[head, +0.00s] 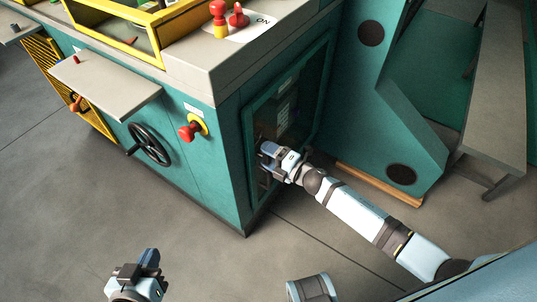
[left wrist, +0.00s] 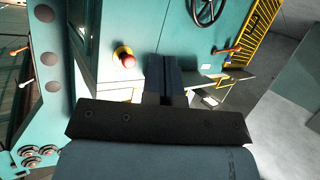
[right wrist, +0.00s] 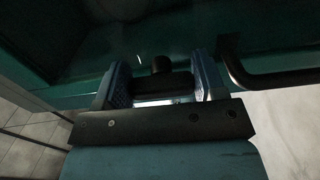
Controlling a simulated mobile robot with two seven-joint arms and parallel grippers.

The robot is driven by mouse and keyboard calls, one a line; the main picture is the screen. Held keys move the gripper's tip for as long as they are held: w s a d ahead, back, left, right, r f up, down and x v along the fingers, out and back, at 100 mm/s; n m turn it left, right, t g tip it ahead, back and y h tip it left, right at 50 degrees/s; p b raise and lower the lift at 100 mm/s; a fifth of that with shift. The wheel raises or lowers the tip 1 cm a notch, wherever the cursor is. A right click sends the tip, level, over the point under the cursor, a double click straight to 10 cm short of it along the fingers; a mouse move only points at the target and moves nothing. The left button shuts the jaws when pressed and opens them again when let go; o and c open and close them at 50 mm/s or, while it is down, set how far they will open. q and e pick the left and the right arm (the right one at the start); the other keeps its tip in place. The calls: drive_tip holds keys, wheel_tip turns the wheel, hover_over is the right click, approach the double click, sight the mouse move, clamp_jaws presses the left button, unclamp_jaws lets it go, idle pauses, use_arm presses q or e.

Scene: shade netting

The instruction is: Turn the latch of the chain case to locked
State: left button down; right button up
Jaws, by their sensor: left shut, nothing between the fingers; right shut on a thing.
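The chain case (head: 292,108) is the dark glazed door panel in a teal frame on the machine's side face. My right gripper (head: 265,150) is at its lower near edge. In the right wrist view the fingers (right wrist: 162,86) are shut on a small dark latch (right wrist: 161,67) between their blue pads. The latch's pointing and any lock marking are too dark to read. My left gripper (head: 150,258) is shut and empty above the floor, apart from the machine; its closed fingers show in the left wrist view (left wrist: 167,75).
A dark curved handle (right wrist: 268,80) is just right of the right fingers. The machine's front has a handwheel (head: 149,144), a red emergency button (head: 190,130) and a grey shelf (head: 105,82). A teal column (head: 385,125) stands right of the door. Floor in front is clear.

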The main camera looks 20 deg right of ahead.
drive_tip(key=o, duration=0.9)
drive_tip(key=shift+s, duration=0.1)
drive_tip(key=p+v, duration=0.1)
drive_tip(key=v, duration=1.2)
drive_tip(key=shift+s+d+p, duration=0.25)
drive_tip(key=shift+p, duration=0.1)
